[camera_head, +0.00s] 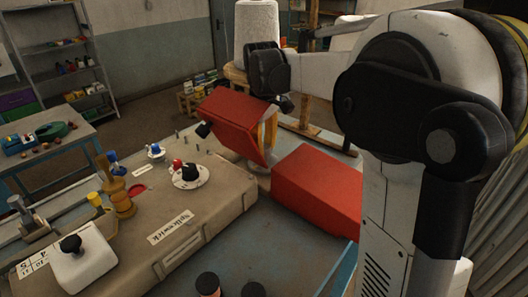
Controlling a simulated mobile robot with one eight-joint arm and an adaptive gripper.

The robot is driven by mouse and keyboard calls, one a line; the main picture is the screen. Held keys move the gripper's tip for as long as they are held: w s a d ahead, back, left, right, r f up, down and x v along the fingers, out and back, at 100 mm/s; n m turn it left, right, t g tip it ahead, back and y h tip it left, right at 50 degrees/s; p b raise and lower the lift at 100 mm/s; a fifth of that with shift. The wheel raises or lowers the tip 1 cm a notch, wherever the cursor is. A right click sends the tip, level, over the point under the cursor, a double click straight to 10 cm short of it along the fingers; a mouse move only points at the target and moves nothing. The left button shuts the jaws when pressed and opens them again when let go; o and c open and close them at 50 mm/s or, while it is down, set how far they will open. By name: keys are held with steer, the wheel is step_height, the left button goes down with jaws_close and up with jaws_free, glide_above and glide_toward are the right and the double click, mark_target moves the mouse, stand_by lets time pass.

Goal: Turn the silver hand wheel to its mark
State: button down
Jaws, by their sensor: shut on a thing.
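The silver hand wheel (272,148) appears as a narrow edge at the right end of the tilted red machine head (232,118). Most of the wheel is hidden, and I cannot make out its mark. My gripper (285,103) is black and hangs down from my white arm at the top middle, behind the upper right corner of the red head. It is shut on the wheel's upper side. The fingertips are small and partly hidden, so the exact contact does not show.
A red block (318,190) lies right of the head. The beige machine bed (130,225) carries a white round dial (190,178), brass posts (118,197) and a white block with a black knob (82,262).

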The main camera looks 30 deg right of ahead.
steer(key=m+b, duration=0.1)
steer(key=m, duration=0.3)
steer(key=shift+m, duration=0.4)
steer(key=m+b, duration=0.1)
steer(key=m, duration=0.3)
steer(key=m+b, duration=0.1)
steer(key=m, duration=0.4)
steer(key=shift+m+g+b, duration=0.3)
steer(key=shift+m+b, duration=0.1)
steer(key=shift+m, duration=1.5)
steer(key=c, duration=1)
jaws_free()
